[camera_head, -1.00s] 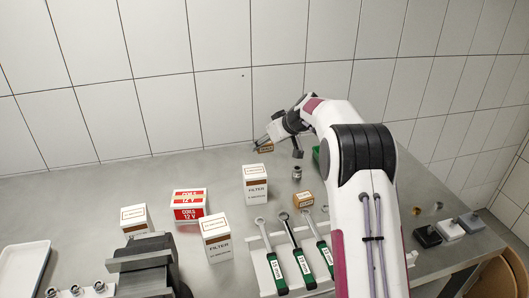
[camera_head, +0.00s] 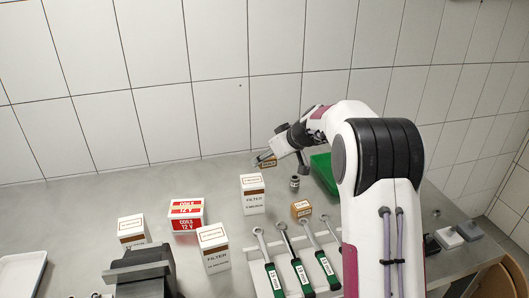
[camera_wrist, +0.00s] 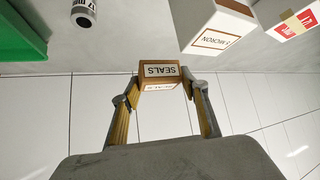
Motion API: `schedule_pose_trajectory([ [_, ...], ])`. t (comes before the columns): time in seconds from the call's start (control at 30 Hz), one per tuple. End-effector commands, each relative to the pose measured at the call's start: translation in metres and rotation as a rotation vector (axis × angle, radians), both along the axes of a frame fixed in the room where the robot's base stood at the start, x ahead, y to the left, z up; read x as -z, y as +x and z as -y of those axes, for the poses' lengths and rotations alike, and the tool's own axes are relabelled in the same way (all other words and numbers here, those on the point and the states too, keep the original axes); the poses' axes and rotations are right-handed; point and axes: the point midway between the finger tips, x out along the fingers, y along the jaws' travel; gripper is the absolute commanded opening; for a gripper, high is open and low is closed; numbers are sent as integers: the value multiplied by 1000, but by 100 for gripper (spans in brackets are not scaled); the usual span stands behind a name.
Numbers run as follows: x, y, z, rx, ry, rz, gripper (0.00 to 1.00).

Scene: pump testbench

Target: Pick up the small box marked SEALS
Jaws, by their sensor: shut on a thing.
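The small box marked SEALS (camera_wrist: 160,72) is brown with a white label and sits between the two fingertips in the wrist view. My gripper (camera_wrist: 162,85) is shut on it. In the head view my gripper (camera_head: 257,159) is at the back of the bench near the tiled wall, and the SEALS box (camera_head: 268,162) shows at its fingertips. The wrist view has the wall behind the box, and the box appears held clear of the bench.
Two white FILTER boxes (camera_head: 253,195) (camera_head: 213,248), a red COILS box (camera_head: 187,214), another small brown box (camera_head: 301,208) and a dark cylinder (camera_head: 295,182) stand nearby. A green bin (camera_head: 322,168) is right of my gripper. Several wrenches (camera_head: 297,268) lie in front.

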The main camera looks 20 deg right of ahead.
Motion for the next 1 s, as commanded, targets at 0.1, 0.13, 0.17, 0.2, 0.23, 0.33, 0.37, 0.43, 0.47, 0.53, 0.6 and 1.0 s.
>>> schedule_pose_trajectory([
  [0.1,-1,-15,0,1,2,-1,23],
  [0.13,-1,-18,0,1,2,-1,23],
  [0.17,-1,-22,0,0,1,-1,23],
  [0.2,-1,-27,0,1,1,0,23],
  [0.23,0,-31,0,1,1,-1,23],
  [0.33,-1,-43,0,1,1,0,23],
  [0.37,-1,-47,0,1,1,-1,23],
  [0.43,0,-56,0,1,1,-1,23],
  [0.47,-1,-60,0,2,2,-1,23],
  [0.53,0,-70,0,1,1,-2,23],
  [0.6,-1,-80,0,1,1,-1,23],
  [1.0,-1,-125,0,2,1,1,23],
])
